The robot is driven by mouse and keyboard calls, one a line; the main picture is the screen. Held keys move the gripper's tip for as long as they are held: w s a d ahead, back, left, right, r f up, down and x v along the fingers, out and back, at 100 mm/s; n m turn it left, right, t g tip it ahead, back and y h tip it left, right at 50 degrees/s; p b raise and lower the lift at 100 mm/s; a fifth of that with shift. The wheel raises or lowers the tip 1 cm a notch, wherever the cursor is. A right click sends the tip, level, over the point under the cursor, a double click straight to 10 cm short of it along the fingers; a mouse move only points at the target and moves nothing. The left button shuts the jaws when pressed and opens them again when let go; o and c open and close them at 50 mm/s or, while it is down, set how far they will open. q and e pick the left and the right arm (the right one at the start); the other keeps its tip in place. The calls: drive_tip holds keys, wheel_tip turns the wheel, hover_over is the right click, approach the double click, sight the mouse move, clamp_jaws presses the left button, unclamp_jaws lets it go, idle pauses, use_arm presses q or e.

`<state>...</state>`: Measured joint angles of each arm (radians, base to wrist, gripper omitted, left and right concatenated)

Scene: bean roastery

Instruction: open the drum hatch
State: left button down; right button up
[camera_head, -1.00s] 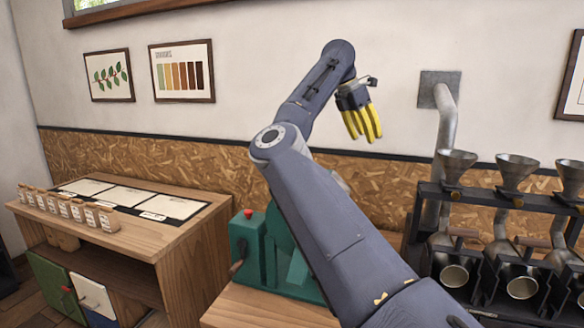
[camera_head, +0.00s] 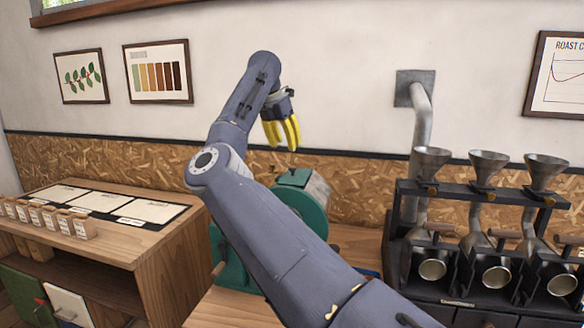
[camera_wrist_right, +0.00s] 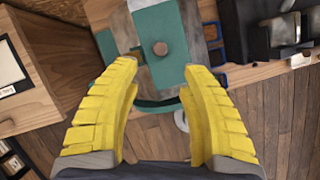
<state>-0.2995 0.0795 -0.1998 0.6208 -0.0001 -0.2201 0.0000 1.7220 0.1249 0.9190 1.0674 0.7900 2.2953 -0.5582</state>
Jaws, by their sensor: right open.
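The green roaster drum (camera_head: 308,212) stands on a wooden bench, partly hidden behind my right arm. A green hatch plate (camera_head: 293,177) lies on top of its pale grey upper part. In the right wrist view the hatch plate (camera_wrist_right: 157,25) lies beyond the fingertips, with a round brown knob (camera_wrist_right: 160,48) on it. The hatch looks closed. My right gripper (camera_head: 285,148) has yellow fingers pointing down, above and slightly left of the hatch in the head view. It is open and empty, and its fingers (camera_wrist_right: 162,72) spread either side of the knob's line, apart from it. My left gripper is not in view.
A black rack (camera_head: 470,197) with metal funnels and scoops stands right of the drum, beside a grey wall pipe (camera_head: 422,120). A wooden cabinet (camera_head: 165,250) with sample jars stands left. Blue-edged items (camera_wrist_right: 213,55) lie near the drum.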

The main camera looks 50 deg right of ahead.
sight(296, 172)
drive_tip(key=x, duration=0.9)
drive_tip(key=shift+d+f, duration=0.1)
drive_tip(key=shift+f, duration=0.2)
drive_tip(key=shift+c, duration=0.2)
drive_tip(key=c, duration=0.9)
clamp_jaws()
drive_tip(key=shift+r, duration=0.1)
